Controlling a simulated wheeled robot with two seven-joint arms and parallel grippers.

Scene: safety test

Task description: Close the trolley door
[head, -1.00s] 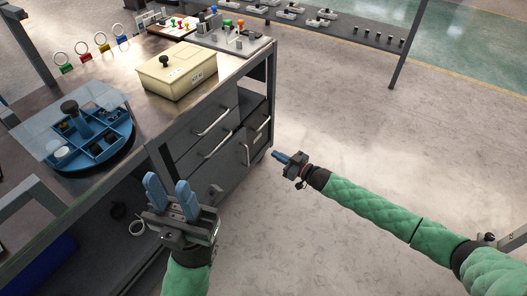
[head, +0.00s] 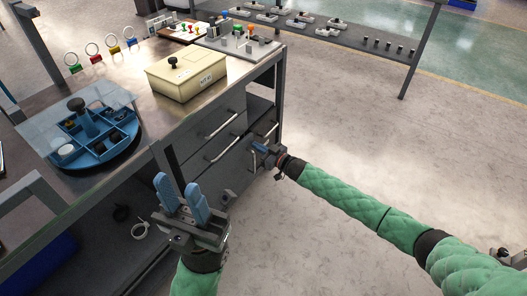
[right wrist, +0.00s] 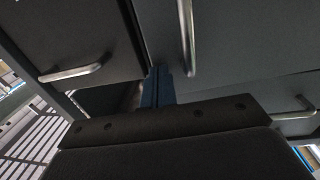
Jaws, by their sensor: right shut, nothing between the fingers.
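The grey trolley (head: 215,120) stands at the left in the head view, with drawers and bar handles on its front. Its door (head: 244,168) is at the lower right of that front, partly hidden by my right gripper. The door panel (right wrist: 240,70) with an upright bar handle (right wrist: 187,35) shows close up in the right wrist view. My right gripper (head: 262,149) is shut and empty, its blue fingers (right wrist: 158,88) right by the door's edge; I cannot tell whether they touch it. The exact door angle is unclear. My left gripper (head: 180,188) is open and empty in front of the trolley.
On the worktop are a cream box (head: 187,72) with a black knob, a blue round divided tray (head: 95,140) and several coloured rings. A rack of metal parts (head: 320,28) stands behind. The floor (head: 350,130) right of the trolley is clear.

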